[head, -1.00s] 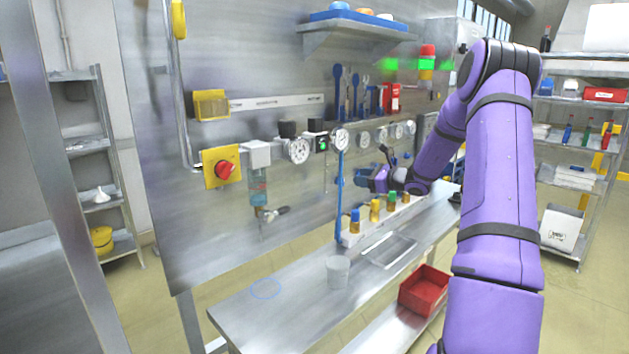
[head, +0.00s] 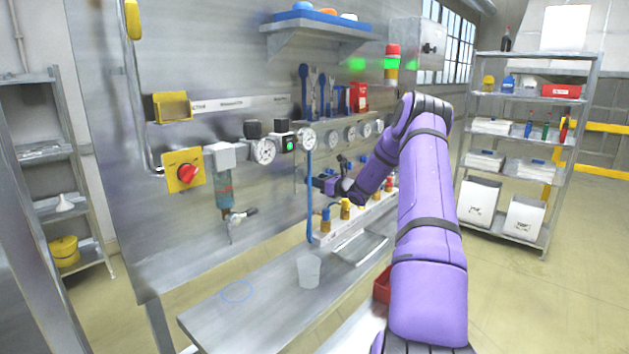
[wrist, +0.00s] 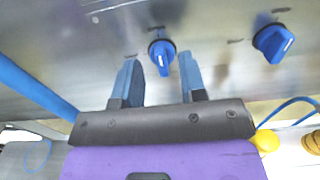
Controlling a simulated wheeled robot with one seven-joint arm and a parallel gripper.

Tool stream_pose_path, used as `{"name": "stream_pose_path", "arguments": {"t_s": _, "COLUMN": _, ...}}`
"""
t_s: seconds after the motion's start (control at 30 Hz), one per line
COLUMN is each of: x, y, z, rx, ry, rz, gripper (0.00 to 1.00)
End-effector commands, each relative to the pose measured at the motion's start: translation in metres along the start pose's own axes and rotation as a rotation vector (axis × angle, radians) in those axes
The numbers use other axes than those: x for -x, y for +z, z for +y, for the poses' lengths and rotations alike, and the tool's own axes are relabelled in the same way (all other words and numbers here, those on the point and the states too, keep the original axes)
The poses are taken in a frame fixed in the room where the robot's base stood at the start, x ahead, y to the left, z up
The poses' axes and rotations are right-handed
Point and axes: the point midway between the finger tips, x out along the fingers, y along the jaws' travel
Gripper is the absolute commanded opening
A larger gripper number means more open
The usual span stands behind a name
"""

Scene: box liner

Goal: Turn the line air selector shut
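In the wrist view a blue selector knob (wrist: 162,56) with a pale mark sits on the steel panel. A second blue knob (wrist: 272,42) sits to its right, turned at a different angle. The small labels are unreadable, so I cannot tell which is the line air selector. My gripper (wrist: 158,64) is open, its blue fingers on either side of the first knob; I cannot tell if they touch it.
A red knob (head: 187,173) on a yellow plate, a gauge (head: 263,151) and a filter bowl (head: 224,190) are left on the panel. Below are several capped bottles, including a yellow one (head: 345,208), a clear cup (head: 309,270) and the bench (head: 240,318).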

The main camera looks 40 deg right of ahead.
Motion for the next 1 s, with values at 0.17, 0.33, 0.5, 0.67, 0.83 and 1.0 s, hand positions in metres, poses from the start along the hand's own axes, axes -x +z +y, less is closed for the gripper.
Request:
{"name": "stream_pose_path", "arguments": {"t_s": 0.17, "x": -0.019, "y": 0.0, "z": 0.0, "rx": 0.001, "ry": 0.0, "rz": 0.0, "gripper": 0.38}}
{"name": "stream_pose_path", "arguments": {"t_s": 0.33, "x": -0.025, "y": 0.0, "z": 0.0, "rx": 0.001, "ry": 0.0, "rz": 0.0, "gripper": 0.38}}
{"name": "stream_pose_path", "arguments": {"t_s": 0.5, "x": -0.025, "y": 0.0, "z": 0.0, "rx": 0.001, "ry": 0.0, "rz": 0.001, "gripper": 0.38}}
{"name": "stream_pose_path", "arguments": {"t_s": 0.67, "x": -0.025, "y": 0.0, "z": 0.0, "rx": 0.001, "ry": 0.0, "rz": 0.001, "gripper": 0.15}}
{"name": "stream_pose_path", "arguments": {"t_s": 0.83, "x": -0.025, "y": 0.0, "z": 0.0, "rx": 0.001, "ry": 0.0, "rz": 0.001, "gripper": 0.0}}
{"name": "stream_pose_path", "arguments": {"t_s": 1.0, "x": -0.025, "y": 0.0, "z": 0.0, "rx": 0.011, "ry": 0.0, "rz": 0.001, "gripper": 0.0}}
